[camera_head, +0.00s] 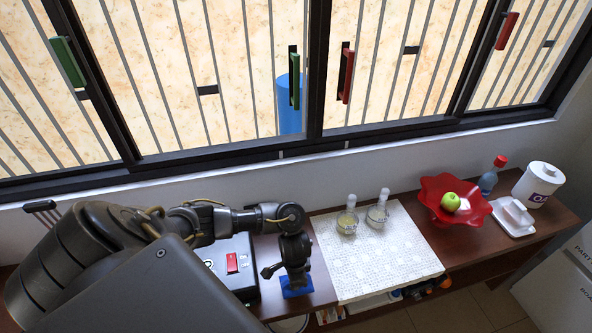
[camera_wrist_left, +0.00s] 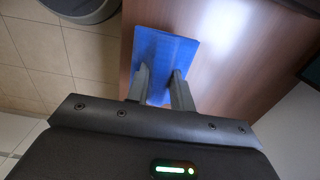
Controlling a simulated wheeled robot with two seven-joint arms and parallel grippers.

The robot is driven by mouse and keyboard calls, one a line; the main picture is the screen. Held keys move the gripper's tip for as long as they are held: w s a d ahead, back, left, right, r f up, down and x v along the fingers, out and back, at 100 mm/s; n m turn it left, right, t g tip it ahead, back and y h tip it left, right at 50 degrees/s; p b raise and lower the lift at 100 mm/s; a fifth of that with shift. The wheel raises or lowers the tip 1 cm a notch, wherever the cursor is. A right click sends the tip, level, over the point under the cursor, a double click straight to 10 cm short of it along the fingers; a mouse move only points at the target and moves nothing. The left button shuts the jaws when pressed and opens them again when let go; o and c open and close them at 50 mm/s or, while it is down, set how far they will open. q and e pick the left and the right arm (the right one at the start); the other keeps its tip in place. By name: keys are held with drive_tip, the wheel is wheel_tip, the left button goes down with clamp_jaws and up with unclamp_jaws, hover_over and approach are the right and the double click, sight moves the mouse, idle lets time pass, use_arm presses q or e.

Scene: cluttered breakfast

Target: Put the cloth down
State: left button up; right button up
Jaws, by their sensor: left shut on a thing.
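The blue cloth (camera_head: 296,287) is at the wooden counter's front part, just left of the pale patterned mat, under my left gripper (camera_head: 292,272). In the left wrist view the cloth (camera_wrist_left: 165,50) looks like a flat blue rectangle between and beyond the fingers of my left gripper (camera_wrist_left: 160,78). The gripper is shut on the cloth and points down. I cannot tell whether the cloth touches the counter or hangs slightly above it. My right gripper is not in view.
The patterned mat (camera_head: 375,268) holds two glass jars (camera_head: 347,222) at its back. A black box with a red switch (camera_head: 232,263) stands close left of the gripper. A red bowl (camera_head: 470,222) with a green apple (camera_head: 450,202) is farther right. Bare counter (camera_wrist_left: 225,60) lies beside the cloth.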

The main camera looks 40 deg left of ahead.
use_arm(q)
drive_tip(key=shift+w+a+f, duration=0.1)
drive_tip(key=shift+w+f, duration=0.2)
drive_tip(key=shift+f, duration=0.05)
drive_tip(key=shift+w+a+f+b, duration=0.15)
drive_tip(key=shift+f+b, duration=0.25)
drive_tip(key=shift+f, duration=0.55)
drive_tip(key=shift+w+f+b, duration=0.15)
drive_tip(key=shift+f+b, duration=0.2)
drive_tip(key=shift+f, duration=0.55)
drive_tip(key=shift+f, duration=0.1)
drive_tip(key=o, duration=0.9)
wheel_tip(320, 180, up, 10)
drive_tip(key=p, duration=0.5)
drive_tip(key=shift+r+p, duration=0.2)
drive_tip(key=shift+p, duration=0.1)
drive_tip(key=shift+r, duration=0.9)
